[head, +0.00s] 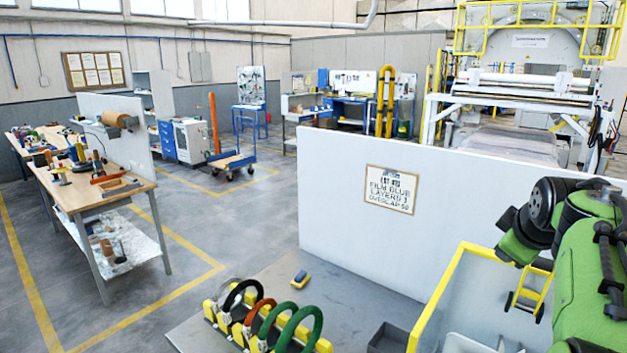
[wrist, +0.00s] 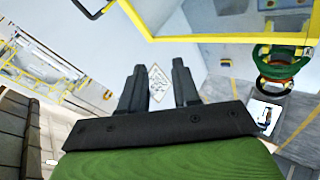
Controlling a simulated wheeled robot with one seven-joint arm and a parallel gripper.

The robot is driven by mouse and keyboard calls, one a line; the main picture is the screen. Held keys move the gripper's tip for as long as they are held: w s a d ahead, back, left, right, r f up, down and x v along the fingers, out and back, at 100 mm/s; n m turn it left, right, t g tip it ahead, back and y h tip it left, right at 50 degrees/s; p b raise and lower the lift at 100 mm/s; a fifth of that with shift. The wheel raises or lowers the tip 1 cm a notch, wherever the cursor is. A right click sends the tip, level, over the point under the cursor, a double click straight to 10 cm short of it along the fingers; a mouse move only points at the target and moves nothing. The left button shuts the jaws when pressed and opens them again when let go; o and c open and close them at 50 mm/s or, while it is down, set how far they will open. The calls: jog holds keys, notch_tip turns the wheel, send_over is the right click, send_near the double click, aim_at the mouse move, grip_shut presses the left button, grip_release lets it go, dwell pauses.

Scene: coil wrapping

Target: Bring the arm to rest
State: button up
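My green arm (head: 590,260) is bent and raised at the right edge of the head view, beside a yellow-framed clear panel (head: 470,275). I cannot make out my fingertips there. In the wrist view my gripper (wrist: 158,75) has its two dark fingers apart, with nothing between them. Behind the fingers, at a distance, is the small framed sign (wrist: 158,82) on the white partition. The gripper appears clear of any object.
Black, orange and green coils (head: 302,325) stand in a yellow rack on the grey table (head: 345,290). The white partition (head: 330,190) stands behind. A wooden workbench (head: 95,190) is at left.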

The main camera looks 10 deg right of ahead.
jog(key=s+a+f+m+y+b, duration=0.1)
jog(key=s+a+f+y, duration=0.15)
jog(key=a, duration=0.65)
jog(key=s+a+f+m+y, duration=0.1)
jog(key=s+a+f, duration=0.25)
jog(key=a, duration=0.55)
jog(key=s+a+f+m+g+y+b, duration=0.1)
jog(key=s+a+f+m+g, duration=0.1)
jog(key=s+a+f, duration=0.9)
jog(key=s+m, duration=0.1)
jog(key=s, duration=0.2)
jog(key=shift+a+f+b, duration=0.15)
jog(key=shift+f+b, duration=0.05)
jog(key=shift+b, duration=0.15)
jog(key=shift+s+y, duration=0.1)
jog(key=shift+y, duration=0.15)
